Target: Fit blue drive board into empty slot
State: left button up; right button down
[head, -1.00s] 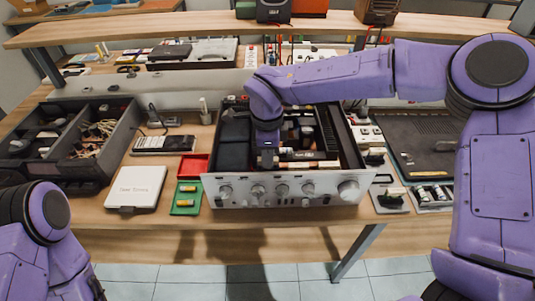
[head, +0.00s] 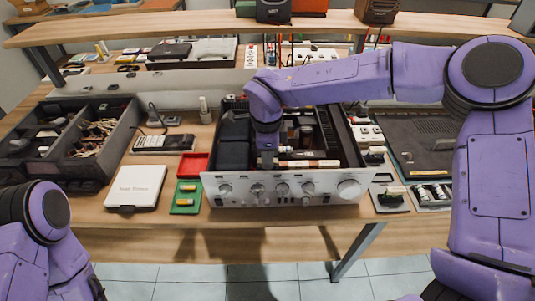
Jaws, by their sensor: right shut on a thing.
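The open hifi amplifier (head: 285,190) stands on the bench with its silver knobbed front towards me. My right gripper (head: 267,158) points down inside its case, left of the middle, just behind the front panel. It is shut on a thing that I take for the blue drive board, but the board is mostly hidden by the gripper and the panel. I cannot make out the empty slot or how the board sits against it. My left arm shows at the lower left, with its gripper out of view.
A red tray (head: 193,165) and a green tray (head: 186,198) with small yellow parts lie left of the amplifier. A white box (head: 136,186) and a dark divided bin (head: 103,155) are farther left. A shelf (head: 200,29) spans the back.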

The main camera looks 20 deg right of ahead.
jog(key=shift+p, duration=0.4)
dwell(0.4)
jog(key=shift+f+b, duration=0.35)
jog(key=shift+f, duration=0.5)
dwell(0.9)
jog(key=c, duration=1)
grip_release()
notch_tip(320, 180, up, 11)
jog(key=shift+f+b, duration=0.2)
jog(key=shift+b, duration=0.35)
